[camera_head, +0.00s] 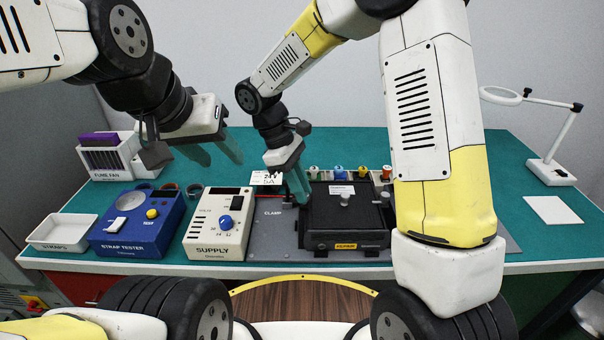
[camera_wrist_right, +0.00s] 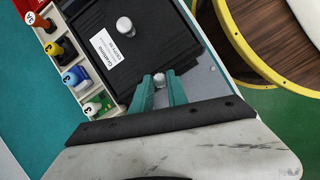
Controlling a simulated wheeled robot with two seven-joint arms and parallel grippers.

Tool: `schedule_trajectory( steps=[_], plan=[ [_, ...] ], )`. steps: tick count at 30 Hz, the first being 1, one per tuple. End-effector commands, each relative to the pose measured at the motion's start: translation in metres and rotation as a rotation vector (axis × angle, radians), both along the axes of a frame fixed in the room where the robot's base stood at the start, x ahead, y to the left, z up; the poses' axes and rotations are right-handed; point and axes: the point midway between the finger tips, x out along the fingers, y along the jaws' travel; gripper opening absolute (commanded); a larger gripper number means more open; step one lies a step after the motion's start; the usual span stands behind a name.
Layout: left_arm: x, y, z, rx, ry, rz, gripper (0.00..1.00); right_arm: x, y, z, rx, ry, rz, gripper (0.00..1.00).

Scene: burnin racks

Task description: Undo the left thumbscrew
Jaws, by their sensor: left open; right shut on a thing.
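The black fixture (camera_head: 345,215) has a flat dark lid (camera_wrist_right: 105,35) with a white label and a pale round knob (camera_wrist_right: 124,26). At its left edge my right gripper (camera_head: 299,186) points down. In the right wrist view its teal fingers (camera_wrist_right: 160,92) are shut on the left thumbscrew (camera_wrist_right: 160,78), a small pale head showing between the tips. In the head view the fingers hide this thumbscrew. My left gripper (camera_head: 214,150) is open and empty, high above the table over the left-hand boxes, away from the fixture.
The grey clamp plate (camera_head: 268,232) lies under the fixture. A white supply box (camera_head: 218,222), a blue strap tester (camera_head: 138,224) and a white strap tray (camera_head: 62,232) stand to the left. Several coloured plugs (camera_head: 338,172) line the back. A magnifier lamp (camera_head: 550,172) stands at right.

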Motion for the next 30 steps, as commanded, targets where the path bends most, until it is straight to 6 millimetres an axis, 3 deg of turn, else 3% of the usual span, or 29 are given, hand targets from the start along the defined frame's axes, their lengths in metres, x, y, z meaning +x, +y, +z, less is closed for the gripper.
schedule_trajectory(
  steps=[10, 26, 27, 30],
  plan=[
    [0.0000, 0.0000, 0.0000, 0.000, 0.000, 0.000, 0.46, -0.0007, -0.0001, 0.0002, 0.000, -0.001, 0.135, 0.00],
    [0.0000, 0.0000, 0.0000, 0.000, 0.000, 0.000, 0.46, -0.0008, 0.0000, 0.0000, 0.000, -0.001, 0.157, 0.00],
    [0.0000, 0.0000, 0.0000, 0.000, 0.000, 0.000, 0.46, -0.0008, 0.0000, 0.0000, 0.000, -0.001, 0.157, 0.23],
    [0.0000, 0.0000, 0.0000, 0.000, 0.000, 0.000, 0.46, -0.0009, 0.0000, -0.0001, 0.000, -0.001, 0.157, 0.41]
  ],
)
